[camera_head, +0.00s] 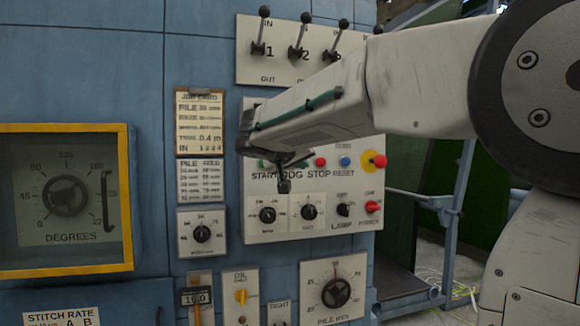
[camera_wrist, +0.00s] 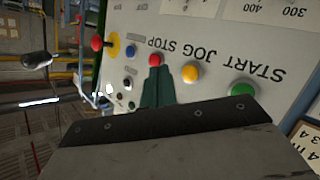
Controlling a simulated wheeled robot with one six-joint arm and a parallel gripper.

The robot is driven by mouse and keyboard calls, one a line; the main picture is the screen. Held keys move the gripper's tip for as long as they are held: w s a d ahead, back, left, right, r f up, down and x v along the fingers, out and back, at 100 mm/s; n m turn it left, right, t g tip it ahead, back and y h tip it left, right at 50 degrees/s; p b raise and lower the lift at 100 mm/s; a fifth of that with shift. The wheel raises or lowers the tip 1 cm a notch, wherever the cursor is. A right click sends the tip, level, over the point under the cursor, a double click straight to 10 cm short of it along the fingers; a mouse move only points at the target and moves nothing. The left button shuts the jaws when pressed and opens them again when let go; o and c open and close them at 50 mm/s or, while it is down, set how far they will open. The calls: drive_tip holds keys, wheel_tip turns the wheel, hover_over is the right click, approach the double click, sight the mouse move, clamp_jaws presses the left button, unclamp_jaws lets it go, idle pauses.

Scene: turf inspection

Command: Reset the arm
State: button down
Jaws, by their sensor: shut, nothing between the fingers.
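My arm reaches in from the right in the head view, in front of the control panel (camera_head: 262,226). My gripper (camera_head: 284,186) hangs below the arm's end, over the START, JOG and STOP row. In the wrist view my gripper (camera_wrist: 156,70) shows as two dark green fingers closed together with nothing between them. Their tips overlap the lower edge of the red STOP button (camera_wrist: 155,60) in that picture. I cannot tell whether they touch it. The yellow button (camera_wrist: 190,73) and green button (camera_wrist: 243,91) lie to the right.
A red mushroom button on a yellow disc (camera_head: 379,161) is to the right. Knobs (camera_head: 268,214) sit below the gripper. A yellow-framed dial (camera_head: 66,196) is at left. A metal frame (camera_head: 452,215) stands at right.

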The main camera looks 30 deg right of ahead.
drive_tip(key=s+a+f+n+g+y, duration=0.2)
drive_tip(key=s+f+y, duration=0.1)
drive_tip(key=s+f, duration=0.4)
drive_tip(key=s+a+f+n+g+y, duration=0.25)
drive_tip(key=s+f, duration=0.25)
drive_tip(key=f, duration=0.4)
drive_tip(key=s+a+f+y, duration=0.2)
drive_tip(key=s+a+f, duration=0.2)
drive_tip(key=s, duration=0.3)
drive_tip(key=s+a+f+n+g+y, duration=0.1)
drive_tip(key=s+a+f+y, duration=0.1)
drive_tip(key=s+a+f, duration=0.2)
drive_tip(key=s+a+f+n+g+y, duration=0.1)
drive_tip(key=s+a+f+y, duration=0.2)
drive_tip(key=s, duration=0.7)
drive_tip(key=shift+s+a+f, duration=0.15)
drive_tip(key=shift+a+f, duration=0.5)
drive_tip(key=shift+a, duration=0.3)
